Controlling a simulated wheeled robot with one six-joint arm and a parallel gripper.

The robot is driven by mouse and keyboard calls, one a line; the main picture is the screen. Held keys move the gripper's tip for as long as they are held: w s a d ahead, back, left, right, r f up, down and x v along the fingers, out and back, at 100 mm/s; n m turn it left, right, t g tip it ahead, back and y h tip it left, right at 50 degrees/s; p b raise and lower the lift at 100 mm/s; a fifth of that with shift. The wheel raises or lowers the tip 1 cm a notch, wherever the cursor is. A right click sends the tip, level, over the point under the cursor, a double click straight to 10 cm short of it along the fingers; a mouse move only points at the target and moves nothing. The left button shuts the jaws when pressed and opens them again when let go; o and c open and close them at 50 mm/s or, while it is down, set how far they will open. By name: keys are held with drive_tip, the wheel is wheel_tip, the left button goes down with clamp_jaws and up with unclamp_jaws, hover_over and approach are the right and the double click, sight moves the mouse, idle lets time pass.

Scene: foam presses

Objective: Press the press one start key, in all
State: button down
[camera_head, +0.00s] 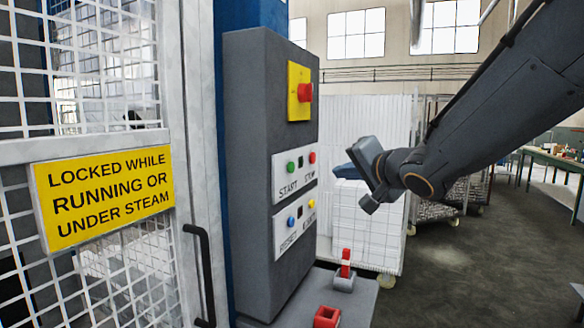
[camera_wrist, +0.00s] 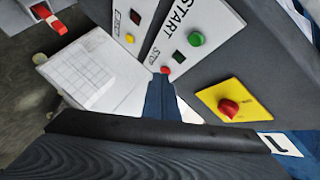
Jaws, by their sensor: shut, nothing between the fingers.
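The press control box (camera_head: 262,150) is a grey upright cabinet beside the press. Its upper white plate has the green START key (camera_head: 291,167) and a red STOP key (camera_head: 312,157). In the wrist view, the green START key (camera_wrist: 196,39) sits beside the word START, with the red STOP key (camera_wrist: 165,70) lower left. My gripper (camera_head: 341,168) is to the right of the plate, its slim blue fingers pointing at the box. In the wrist view, the shut fingers (camera_wrist: 160,80) are empty, and their tip appears just below the STOP key. I cannot tell the gap to the box.
A yellow plate with a red knob (camera_head: 304,93) is above the keys. Below are the blue RESET key (camera_head: 291,221) and a yellow key (camera_head: 311,204). Red-topped parts (camera_head: 326,317) sit on a grey ledge underneath. A caged white stack (camera_head: 362,230) stands behind; floor right is open.

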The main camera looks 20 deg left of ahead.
sight(291, 168)
drive_tip(key=shift+a, duration=0.1)
drive_tip(key=a+b, duration=0.6)
drive_tip(key=a, duration=0.2)
drive_tip(key=shift+w+a+b, duration=0.3)
drive_tip(key=shift+w+b, duration=0.05)
drive_tip(key=shift+w, duration=0.05)
drive_tip(key=shift+a, duration=0.15)
idle(1.9)
drive_tip(key=shift+a+f, duration=0.1)
drive_tip(key=shift+a, duration=0.15)
